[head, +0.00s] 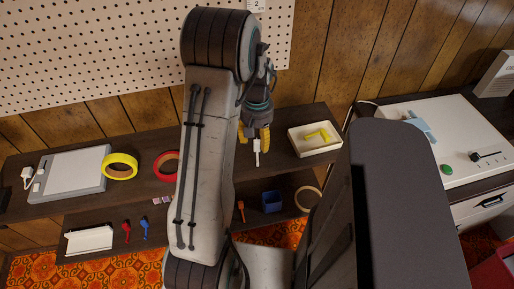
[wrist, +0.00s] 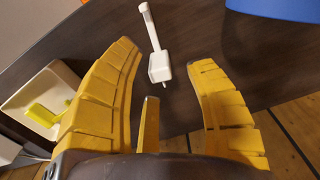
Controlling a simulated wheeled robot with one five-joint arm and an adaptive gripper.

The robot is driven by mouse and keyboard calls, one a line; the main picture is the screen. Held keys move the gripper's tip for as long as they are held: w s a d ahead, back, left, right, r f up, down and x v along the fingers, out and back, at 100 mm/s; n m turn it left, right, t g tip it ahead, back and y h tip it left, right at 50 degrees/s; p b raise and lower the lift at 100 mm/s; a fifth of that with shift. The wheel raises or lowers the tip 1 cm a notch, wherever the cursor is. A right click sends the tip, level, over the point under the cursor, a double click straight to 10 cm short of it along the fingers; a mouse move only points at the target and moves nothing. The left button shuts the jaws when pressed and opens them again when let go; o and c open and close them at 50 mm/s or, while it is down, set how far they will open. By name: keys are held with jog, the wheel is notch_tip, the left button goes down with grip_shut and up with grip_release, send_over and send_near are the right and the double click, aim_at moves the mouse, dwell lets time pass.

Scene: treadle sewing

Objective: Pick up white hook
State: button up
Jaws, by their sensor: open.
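The white hook (head: 257,154) lies on the dark wooden shelf, just below my gripper in the head view. In the wrist view the white hook (wrist: 159,66) shows a thin stem and a blocky base, lying between the lines of my fingertips. My gripper (head: 254,133) has yellow segmented fingers spread apart and empty. It also shows open in the wrist view (wrist: 166,58), with the hook's base in the gap beyond the fingers. I cannot tell the exact height between the fingertips and the hook.
A white tray (head: 299,146) with a yellow hook (head: 318,133) stands to the right. Red tape (head: 166,166) and yellow tape (head: 120,166) sit to the left. A blue bin (head: 272,202) is on the lower shelf. Bare shelf surrounds the white hook.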

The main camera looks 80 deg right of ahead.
jog(key=shift+f, duration=0.8)
jog(key=c, duration=0.9)
jog(key=shift+c, duration=0.2)
